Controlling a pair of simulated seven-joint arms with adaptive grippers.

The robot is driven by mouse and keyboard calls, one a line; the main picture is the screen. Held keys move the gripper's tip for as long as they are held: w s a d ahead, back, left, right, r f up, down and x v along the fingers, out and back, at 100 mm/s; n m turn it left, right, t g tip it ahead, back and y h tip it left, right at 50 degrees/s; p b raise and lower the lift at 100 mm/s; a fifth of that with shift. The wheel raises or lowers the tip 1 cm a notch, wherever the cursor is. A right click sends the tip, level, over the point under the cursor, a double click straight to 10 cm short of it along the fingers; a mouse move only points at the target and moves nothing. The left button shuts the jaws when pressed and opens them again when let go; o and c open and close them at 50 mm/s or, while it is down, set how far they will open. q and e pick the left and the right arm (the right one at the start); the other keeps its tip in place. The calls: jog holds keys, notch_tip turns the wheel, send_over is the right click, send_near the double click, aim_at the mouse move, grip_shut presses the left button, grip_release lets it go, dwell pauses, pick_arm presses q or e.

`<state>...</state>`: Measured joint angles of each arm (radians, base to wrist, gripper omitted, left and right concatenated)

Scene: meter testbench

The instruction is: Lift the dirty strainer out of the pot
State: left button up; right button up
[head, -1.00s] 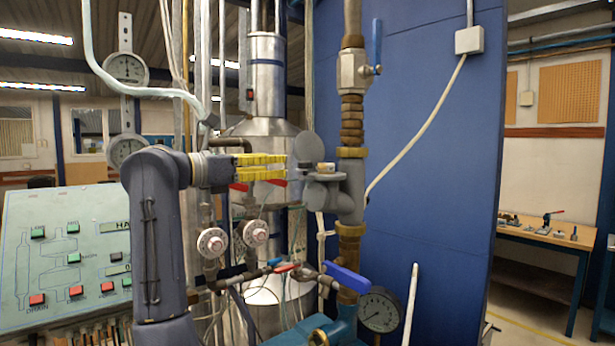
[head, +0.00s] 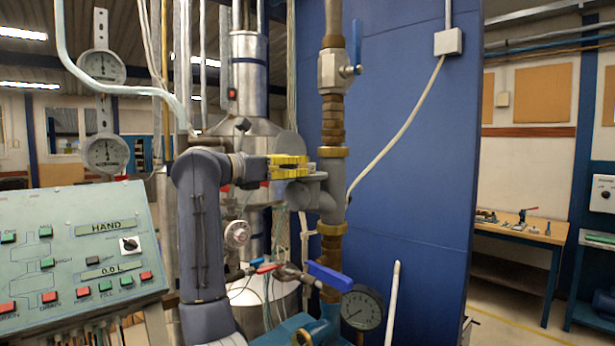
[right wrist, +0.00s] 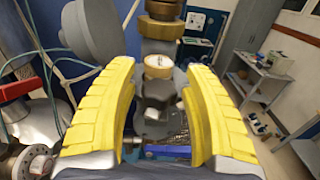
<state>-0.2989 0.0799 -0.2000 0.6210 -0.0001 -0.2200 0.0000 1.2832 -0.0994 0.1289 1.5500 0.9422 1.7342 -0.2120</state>
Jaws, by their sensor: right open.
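The pot (head: 318,196) is a grey fitting on the side of the vertical pipe. Its round grey lid (head: 290,145) stands open, and the lid also shows in the right wrist view (right wrist: 90,32). The strainer's top (right wrist: 157,66), with a tan ring and pale centre, lies between my yellow fingers in the right wrist view. In the head view the fingers hide it. My right gripper (head: 306,167) is open, with a finger on each side of the strainer and a gap on both sides. Dirt cannot be made out. My left gripper is out of view.
A brass-fitted vertical pipe (head: 333,110) stands close beyond the fingertips. A blue valve handle (head: 330,277) and a pressure gauge (head: 362,308) are below. A control panel (head: 80,250) stands at the left, and a blue wall panel (head: 410,150) rises behind.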

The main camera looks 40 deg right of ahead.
aim_at(307, 164)
jog(key=shift+d, duration=2.6)
jog(key=shift+o, duration=0.2)
jog(key=c, duration=1.1)
